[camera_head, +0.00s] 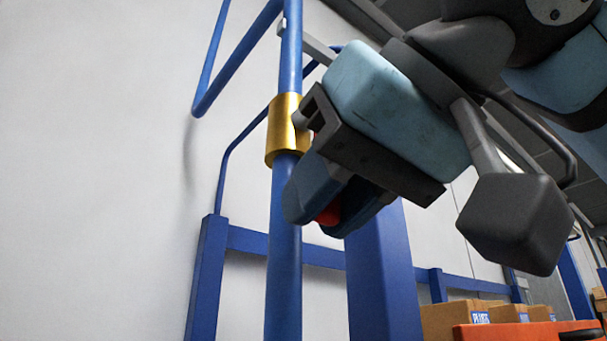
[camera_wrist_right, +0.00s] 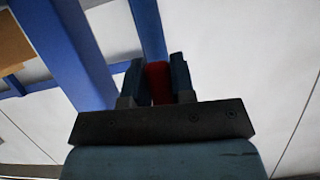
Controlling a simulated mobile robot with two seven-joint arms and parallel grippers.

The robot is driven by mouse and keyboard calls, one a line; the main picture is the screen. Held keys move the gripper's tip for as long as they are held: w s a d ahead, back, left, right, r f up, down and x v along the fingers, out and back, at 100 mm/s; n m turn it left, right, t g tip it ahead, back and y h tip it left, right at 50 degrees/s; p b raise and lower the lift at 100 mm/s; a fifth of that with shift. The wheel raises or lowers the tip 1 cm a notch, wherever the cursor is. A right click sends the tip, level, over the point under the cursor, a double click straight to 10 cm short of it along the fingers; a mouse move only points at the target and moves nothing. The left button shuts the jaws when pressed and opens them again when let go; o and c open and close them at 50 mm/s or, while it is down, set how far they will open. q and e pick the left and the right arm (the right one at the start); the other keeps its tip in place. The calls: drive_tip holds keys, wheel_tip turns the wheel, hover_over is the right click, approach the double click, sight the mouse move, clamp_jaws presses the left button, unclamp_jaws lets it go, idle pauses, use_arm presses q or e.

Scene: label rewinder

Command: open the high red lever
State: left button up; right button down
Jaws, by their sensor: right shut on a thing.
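The red lever (camera_head: 328,214) shows as a small red patch between the fingers of my right gripper (camera_head: 334,208) in the head view. In the right wrist view the red lever (camera_wrist_right: 158,82) stands between the two dark blue fingers of my right gripper (camera_wrist_right: 158,84), which are shut on it. The gripper covers most of the lever in the head view. It is beside a vertical blue pole (camera_head: 284,230), just below a gold collar (camera_head: 285,130) on that pole. My left gripper is not in view.
A thick blue post (camera_head: 380,275) stands right behind the gripper. Blue rails (camera_head: 240,65) run along the white wall (camera_head: 90,170). Cardboard boxes (camera_head: 450,318) and an orange-red part (camera_head: 520,331) are at the lower right. The left side looks clear.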

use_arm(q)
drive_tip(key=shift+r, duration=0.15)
use_arm(e)
drive_tip(key=shift+w+d+h, duration=0.15)
drive_tip(key=shift+d+h, duration=0.1)
drive_tip(key=shift+h, duration=0.05)
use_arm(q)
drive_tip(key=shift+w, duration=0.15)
use_arm(e)
drive_tip(key=shift+f+n, duration=0.1)
drive_tip(key=shift+n, duration=0.2)
drive_tip(key=c, duration=1)
unclamp_jaws()
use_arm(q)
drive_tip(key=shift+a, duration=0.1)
use_arm(e)
drive_tip(key=shift+o, duration=0.2)
drive_tip(key=shift+d, duration=0.1)
